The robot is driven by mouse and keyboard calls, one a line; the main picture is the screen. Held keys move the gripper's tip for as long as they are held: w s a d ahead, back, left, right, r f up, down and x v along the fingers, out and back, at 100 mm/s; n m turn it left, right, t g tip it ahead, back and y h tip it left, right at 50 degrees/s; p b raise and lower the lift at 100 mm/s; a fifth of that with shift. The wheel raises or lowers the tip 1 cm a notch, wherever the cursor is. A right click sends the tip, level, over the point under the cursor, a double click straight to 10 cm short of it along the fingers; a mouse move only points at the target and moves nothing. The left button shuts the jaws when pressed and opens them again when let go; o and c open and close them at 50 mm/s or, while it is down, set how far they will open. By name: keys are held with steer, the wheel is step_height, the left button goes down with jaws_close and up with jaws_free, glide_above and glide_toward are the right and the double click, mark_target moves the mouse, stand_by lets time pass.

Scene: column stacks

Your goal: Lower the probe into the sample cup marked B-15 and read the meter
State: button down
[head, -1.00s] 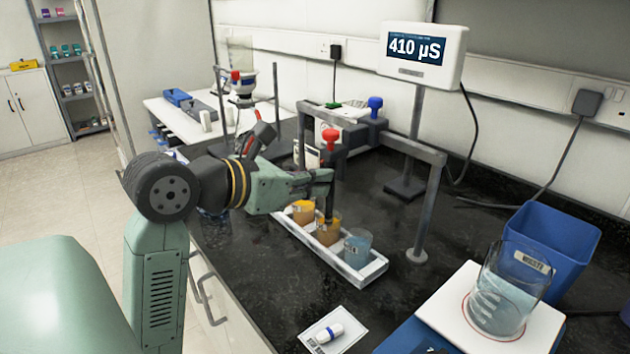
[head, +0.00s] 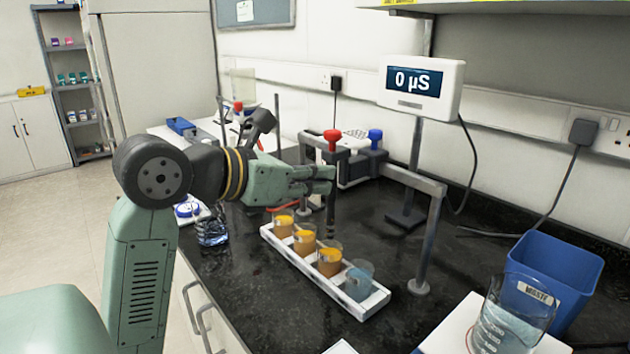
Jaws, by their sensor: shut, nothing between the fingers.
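The probe (head: 331,210) is a dark upright rod under a red knob (head: 332,135) on the grey rail. Its tip looks to be just above the third cup from the left. The meter (head: 421,85) reads 0 µS. A white rack (head: 311,281) holds sample cups: three with orange liquid (head: 283,221) (head: 304,238) (head: 329,262) and one with blue (head: 358,280) at the right end. Their markings are too small to read, so I cannot tell which is B-15. My gripper (head: 333,181) is shut and empty, its fingertips at the probe rod; contact is unclear.
A post (head: 428,240) stands right of the rack. A waste beaker (head: 512,318) and blue bin (head: 552,280) are at the right. A glass of liquid (head: 211,228) stands below my arm. Bench in front of the rack is clear.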

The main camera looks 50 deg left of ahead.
mark_target(332, 200)
step_height(332, 200, down, 4)
steer(key=b, duration=0.2)
steer(key=shift+r+b, duration=0.1)
steer(key=shift+b, duration=0.25)
steer(key=b+v, duration=0.2)
steer(key=v, duration=0.8)
steer(key=shift+r, duration=0.2)
